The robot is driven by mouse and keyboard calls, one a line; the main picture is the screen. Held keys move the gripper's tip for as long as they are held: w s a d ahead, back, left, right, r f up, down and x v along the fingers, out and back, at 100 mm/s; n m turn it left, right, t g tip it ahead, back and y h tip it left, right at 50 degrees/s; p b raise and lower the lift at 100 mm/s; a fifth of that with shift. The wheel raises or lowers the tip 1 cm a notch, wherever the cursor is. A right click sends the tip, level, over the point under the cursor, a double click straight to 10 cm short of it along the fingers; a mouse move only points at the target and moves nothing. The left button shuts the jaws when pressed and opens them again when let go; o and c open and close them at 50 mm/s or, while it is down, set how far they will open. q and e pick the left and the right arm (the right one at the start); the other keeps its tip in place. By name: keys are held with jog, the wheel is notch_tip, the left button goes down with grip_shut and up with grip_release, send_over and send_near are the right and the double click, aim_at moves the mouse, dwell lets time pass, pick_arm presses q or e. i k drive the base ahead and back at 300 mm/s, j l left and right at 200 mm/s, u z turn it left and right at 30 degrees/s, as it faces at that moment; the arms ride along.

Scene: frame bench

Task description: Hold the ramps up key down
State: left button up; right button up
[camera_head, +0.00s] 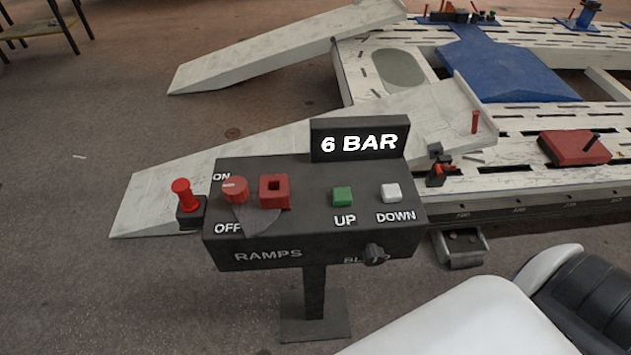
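The ramps control box (270,252) stands on a post, with its dark panel facing me. The green UP key (342,196) sits right of the panel's middle, and nothing touches it. The white DOWN key (391,192) is to its right. A red ON/OFF knob (235,188) and a square red button (274,191) are on the left. A display (360,139) above reads 6 BAR. The far ramp (285,47) and near ramp (150,190) slope from the frame bench to the floor. Neither gripper shows.
A red mushroom-shaped knob (182,190) stands left of the box. A small dark knob (375,254) is low on its front. The frame bench (545,120) fills the upper right, with a red block (575,148) on it.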

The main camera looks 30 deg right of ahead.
aim_at(342, 196)
jog(key=z, duration=0.75)
